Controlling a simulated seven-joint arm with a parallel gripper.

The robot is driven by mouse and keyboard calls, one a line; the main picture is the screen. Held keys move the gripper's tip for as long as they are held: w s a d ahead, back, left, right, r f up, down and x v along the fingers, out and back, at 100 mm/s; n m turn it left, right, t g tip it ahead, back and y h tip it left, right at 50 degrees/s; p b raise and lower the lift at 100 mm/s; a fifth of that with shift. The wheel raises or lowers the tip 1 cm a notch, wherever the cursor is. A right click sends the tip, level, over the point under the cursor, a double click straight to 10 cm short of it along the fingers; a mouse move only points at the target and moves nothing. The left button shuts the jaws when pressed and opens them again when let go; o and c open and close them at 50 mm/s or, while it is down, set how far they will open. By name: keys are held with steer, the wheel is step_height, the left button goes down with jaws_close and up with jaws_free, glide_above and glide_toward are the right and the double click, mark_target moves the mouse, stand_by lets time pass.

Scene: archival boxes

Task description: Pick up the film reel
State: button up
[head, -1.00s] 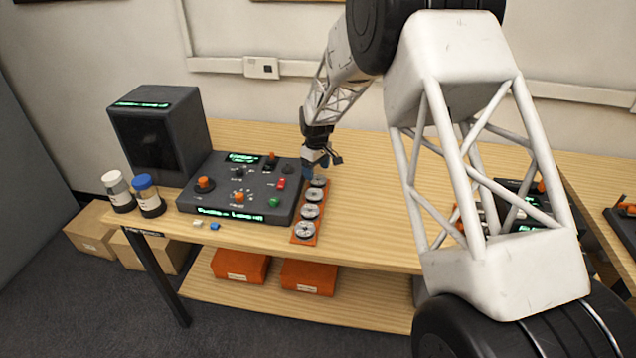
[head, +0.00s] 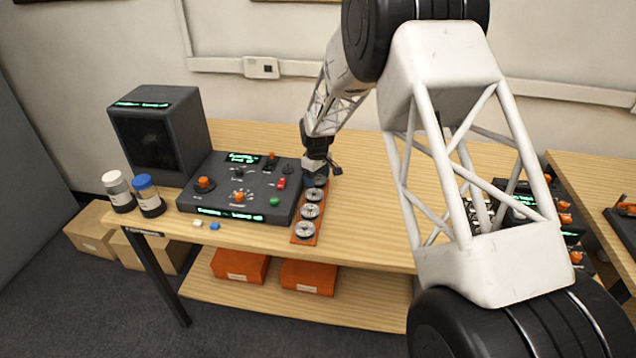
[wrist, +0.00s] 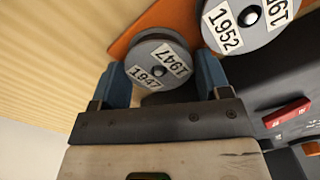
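Several grey film reels stand in a row on an orange strip (head: 304,242) at the right of the control panel. My gripper (head: 317,178) is down over the far end of the row and partly hides the farthest reel. In the wrist view, the reel labelled 1947 (wrist: 158,72) lies between the two blue fingers of my gripper (wrist: 163,80). The fingers are apart, one on each side of the reel, close to its rim. Firm contact cannot be made out. A second reel labelled 1952 (wrist: 240,18) is beside it, past the right finger.
The dark control panel (head: 222,177) stands close left of the row. A dark box-shaped device (head: 160,125) and two lidded jars (head: 148,197) are farther left. Orange boxes (head: 240,265) sit on the lower shelf. Bare wood lies right of the row.

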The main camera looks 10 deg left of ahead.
steer(key=c, duration=0.6)
steer(key=shift+o, duration=0.2)
steer(key=shift+r, duration=0.15)
steer(key=shift+r, duration=0.55)
steer(key=shift+s+d+r, duration=0.1)
steer(key=shift+s+r, duration=0.1)
steer(key=shift+r, duration=0.35)
steer(key=shift+s+d+r, duration=0.1)
steer(key=shift+s+r, duration=0.05)
steer(key=shift+r, duration=0.4)
steer(key=s+d, duration=0.2)
steer(key=s, duration=0.2)
steer(key=s+d+r, duration=0.1)
steer(key=s, duration=0.4)
steer(key=s+d, duration=0.2)
steer(key=s, duration=0.3)
steer(key=shift+d+r, duration=0.2)
steer(key=shift+d, duration=0.1)
steer(key=w+a+r, duration=0.3)
steer(key=w+a, duration=0.4)
steer(key=a, duration=0.1)
steer(key=w+a+r, duration=0.4)
steer(key=w+a, duration=0.4)
steer(key=shift+w+a, duration=0.15)
steer(key=shift+a, duration=0.1)
